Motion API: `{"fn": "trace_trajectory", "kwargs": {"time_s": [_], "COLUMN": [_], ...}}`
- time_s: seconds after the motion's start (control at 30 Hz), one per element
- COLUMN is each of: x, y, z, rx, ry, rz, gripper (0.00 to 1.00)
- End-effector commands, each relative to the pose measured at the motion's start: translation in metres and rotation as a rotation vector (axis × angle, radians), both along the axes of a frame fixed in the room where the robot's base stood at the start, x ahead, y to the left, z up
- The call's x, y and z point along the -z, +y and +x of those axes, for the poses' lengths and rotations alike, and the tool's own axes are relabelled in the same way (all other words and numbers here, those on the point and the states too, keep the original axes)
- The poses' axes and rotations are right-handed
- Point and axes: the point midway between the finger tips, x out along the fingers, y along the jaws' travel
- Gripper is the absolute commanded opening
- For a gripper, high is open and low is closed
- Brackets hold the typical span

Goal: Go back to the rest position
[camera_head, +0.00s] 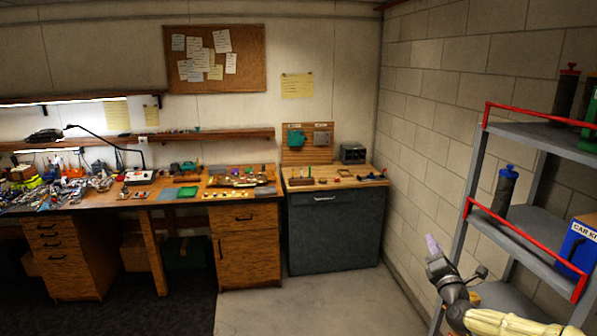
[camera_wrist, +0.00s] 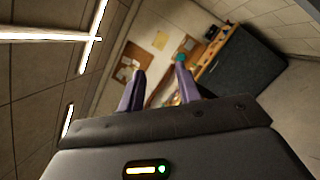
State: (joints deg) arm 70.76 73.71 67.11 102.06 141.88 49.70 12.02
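My gripper (camera_head: 432,244) is at the lower right of the head view, in front of the block wall and left of the grey shelf rack, with its purple fingers pointing up. In the wrist view the two purple fingers of my gripper (camera_wrist: 161,84) stand apart. I see nothing held between them; only the distant workbench and wall show through the gap. My pale arm link runs off the bottom right of the head view.
The grey rack (camera_head: 540,140) with red rails stands close on the right, holding a dark bottle (camera_head: 505,190) and a blue box (camera_head: 578,245). A dark grey cabinet (camera_head: 333,240) and a cluttered wooden workbench (camera_head: 242,215) line the back. The concrete floor (camera_head: 300,305) between is clear.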

Motion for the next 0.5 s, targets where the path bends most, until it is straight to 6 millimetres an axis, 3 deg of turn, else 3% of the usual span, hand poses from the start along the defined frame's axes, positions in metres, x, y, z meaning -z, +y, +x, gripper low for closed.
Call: {"fn": "trace_trajectory", "kwargs": {"time_s": [0.03, 0.27, 0.37, 0.5], "x": [0.003, 0.027, 0.046, 0.08], "y": [0.035, 0.175, 0.231, 0.3], "z": [0.004, -0.006, -0.024, -0.064], "rx": [-0.073, -0.402, -0.553, -0.783], "ry": [0.009, 0.031, 0.029, 0.008], "rz": [-0.089, -0.5, -0.695, -0.994], "gripper": [0.34, 0.34, 0.34, 0.34]}}
